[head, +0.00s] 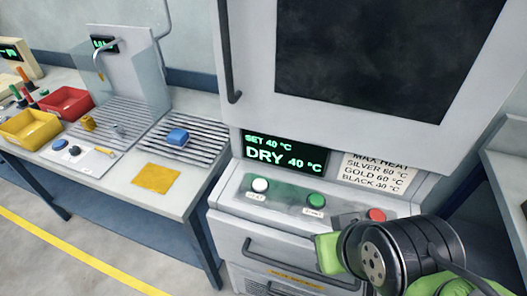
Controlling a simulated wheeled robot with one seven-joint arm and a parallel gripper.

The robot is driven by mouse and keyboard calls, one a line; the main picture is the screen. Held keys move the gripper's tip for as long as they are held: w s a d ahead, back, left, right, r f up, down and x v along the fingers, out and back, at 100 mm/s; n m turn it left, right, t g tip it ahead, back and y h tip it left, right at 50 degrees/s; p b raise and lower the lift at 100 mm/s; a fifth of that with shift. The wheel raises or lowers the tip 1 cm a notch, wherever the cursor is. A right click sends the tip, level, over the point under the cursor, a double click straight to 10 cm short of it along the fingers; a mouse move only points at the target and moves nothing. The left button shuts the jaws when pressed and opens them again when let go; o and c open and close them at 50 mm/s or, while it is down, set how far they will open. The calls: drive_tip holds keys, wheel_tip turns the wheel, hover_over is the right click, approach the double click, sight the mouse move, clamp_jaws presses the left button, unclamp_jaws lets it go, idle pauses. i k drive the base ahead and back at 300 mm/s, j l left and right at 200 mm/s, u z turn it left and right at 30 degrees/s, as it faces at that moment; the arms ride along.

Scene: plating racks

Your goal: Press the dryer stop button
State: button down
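The dryer (232,209) is a large grey cabinet with a dark door window. Its sloped control panel carries a white button (260,185), a green button (316,199) and a red button (377,214). The red button is at the right end, and any label below it is hidden by my arm. The dryer display (284,153) reads SET 40 °C and DRY 40 °C. My black and green arm end is in front of the panel's right part, just below the red button in the picture. A dark grey part of my gripper (347,219) shows left of that button; its fingertips are not clear.
A notice (376,172) lists maximum heats. Drawer handles (298,263) stick out below the panel. The left bench (115,181) holds a red bin (68,103), a yellow bin (30,126), a blue block (177,138) on slats and a yellow cloth (157,178). Floor is clear at lower left.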

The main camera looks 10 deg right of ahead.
sight(377, 215)
drive_tip(key=z, duration=1.15)
